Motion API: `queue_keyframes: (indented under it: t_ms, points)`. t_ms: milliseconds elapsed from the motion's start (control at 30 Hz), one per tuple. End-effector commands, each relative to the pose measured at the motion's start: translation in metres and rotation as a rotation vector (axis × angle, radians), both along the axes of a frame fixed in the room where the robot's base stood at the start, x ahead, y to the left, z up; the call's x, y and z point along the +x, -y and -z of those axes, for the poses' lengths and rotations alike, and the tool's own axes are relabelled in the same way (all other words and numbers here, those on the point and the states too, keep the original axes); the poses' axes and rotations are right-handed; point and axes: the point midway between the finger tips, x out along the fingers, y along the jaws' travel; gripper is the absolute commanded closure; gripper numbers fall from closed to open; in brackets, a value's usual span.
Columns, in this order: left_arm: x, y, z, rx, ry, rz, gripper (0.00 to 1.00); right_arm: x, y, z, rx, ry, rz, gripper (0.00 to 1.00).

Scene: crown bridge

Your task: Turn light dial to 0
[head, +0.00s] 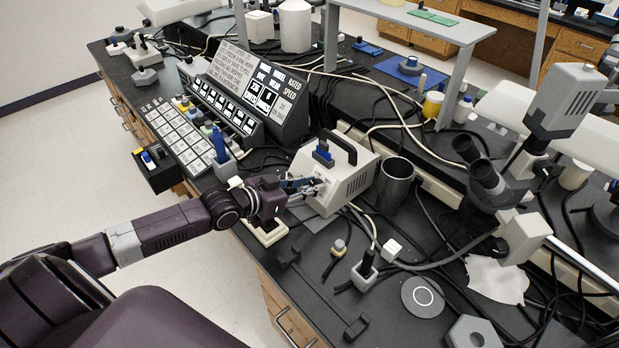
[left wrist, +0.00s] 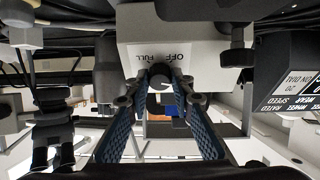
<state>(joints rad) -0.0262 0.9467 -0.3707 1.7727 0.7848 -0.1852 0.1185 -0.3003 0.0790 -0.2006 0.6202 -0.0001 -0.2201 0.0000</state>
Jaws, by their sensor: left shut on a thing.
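The light source box (head: 353,183) is a white case with a black carry handle, standing on the dark bench in the middle of the head view. In the left wrist view its white front (left wrist: 150,45) carries the words OFF and FULL beside a dark round dial (left wrist: 160,77). My left gripper (head: 318,187) reaches the front of the box from the left. In the left wrist view its two blue-padded fingers (left wrist: 161,84) are closed on the dial from both sides. The fingers partly hide the dial, so I cannot read its setting. My right gripper is not in view.
A dark cylindrical cup (head: 394,184) stands just right of the box. A sloped control panel (head: 245,95) stands behind left. A microscope (head: 490,185) is at the right. Cables run over the bench around the box.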

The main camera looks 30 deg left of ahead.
Motion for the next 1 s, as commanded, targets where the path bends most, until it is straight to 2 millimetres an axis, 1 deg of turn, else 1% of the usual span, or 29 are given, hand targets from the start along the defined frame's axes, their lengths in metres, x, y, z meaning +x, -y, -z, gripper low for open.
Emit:
queue_keyframes:
  t_ms: [33,400,700,1000]
  points:
    - [-0.001,0.001,-0.007,-0.038,-0.015,-0.027,1.0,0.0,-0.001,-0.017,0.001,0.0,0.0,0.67]
    - [-0.001,0.003,-0.007,-0.303,-0.106,-0.232,1.0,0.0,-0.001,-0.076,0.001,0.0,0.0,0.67]
    - [-0.001,0.004,-0.007,-0.516,-0.18,-0.398,1.0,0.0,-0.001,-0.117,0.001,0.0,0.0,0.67]
    - [-0.001,0.005,-0.005,-0.686,-0.24,-0.53,1.0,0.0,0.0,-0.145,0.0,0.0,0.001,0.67]
